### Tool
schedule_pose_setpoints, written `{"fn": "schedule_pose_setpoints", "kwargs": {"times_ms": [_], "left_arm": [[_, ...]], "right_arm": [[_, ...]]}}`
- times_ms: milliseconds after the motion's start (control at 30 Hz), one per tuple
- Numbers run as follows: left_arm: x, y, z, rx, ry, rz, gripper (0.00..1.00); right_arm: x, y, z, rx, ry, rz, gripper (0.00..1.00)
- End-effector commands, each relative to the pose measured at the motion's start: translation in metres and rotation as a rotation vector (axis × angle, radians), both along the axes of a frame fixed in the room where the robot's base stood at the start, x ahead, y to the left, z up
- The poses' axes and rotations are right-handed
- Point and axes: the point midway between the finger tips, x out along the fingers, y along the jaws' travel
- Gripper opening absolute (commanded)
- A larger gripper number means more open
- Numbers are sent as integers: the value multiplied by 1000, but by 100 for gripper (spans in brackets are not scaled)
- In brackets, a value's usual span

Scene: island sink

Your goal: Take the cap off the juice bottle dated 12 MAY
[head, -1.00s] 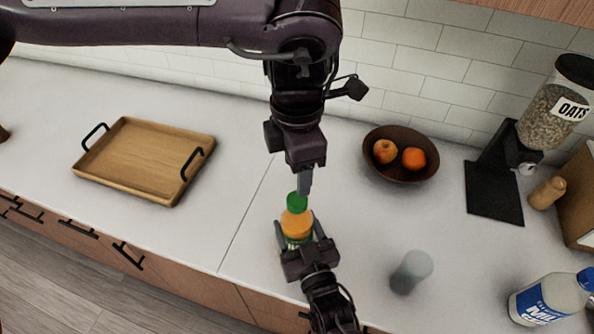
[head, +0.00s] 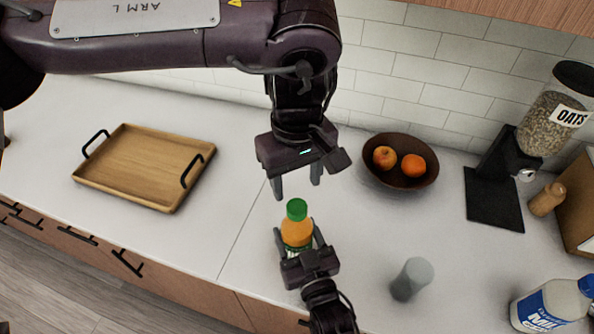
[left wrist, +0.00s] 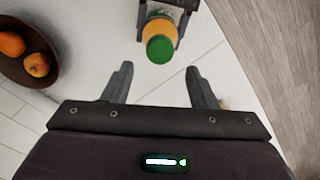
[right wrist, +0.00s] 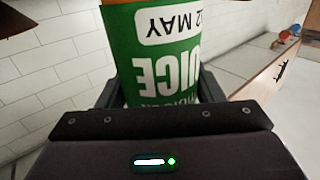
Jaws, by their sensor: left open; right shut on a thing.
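My right gripper (head: 303,245) is shut on the bottle's body from the front. My left gripper (head: 295,190) is open and empty, above and just behind the cap. In the left wrist view the cap (left wrist: 160,49) lies beyond the open fingertips, between their lines, apart from them.
A wooden tray (head: 128,203) lies to the left. A brown bowl (head: 427,176) with fruit stands behind right. A grey cup (head: 411,279), a milk jug (head: 548,305) and an oats dispenser (head: 549,118) are to the right.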

Motion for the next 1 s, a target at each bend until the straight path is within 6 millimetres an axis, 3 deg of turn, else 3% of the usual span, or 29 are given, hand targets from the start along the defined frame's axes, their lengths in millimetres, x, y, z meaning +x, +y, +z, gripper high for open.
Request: {"fn": "schedule_pose_setpoints", "kwargs": {"times_ms": [200,400,767,1000], "left_arm": [[-1,1,-36,2,3,1,52],[-1,1,-59,1,3,2,52],[0,0,-66,0,0,3,52],[0,0,-65,0,0,3,25]], "right_arm": [[0,0,0,0,-1,0,0],[0,0,0,0,-1,0,0],[0,0,0,0,-1,0,0],[0,0,0,0,-1,0,0]]}}
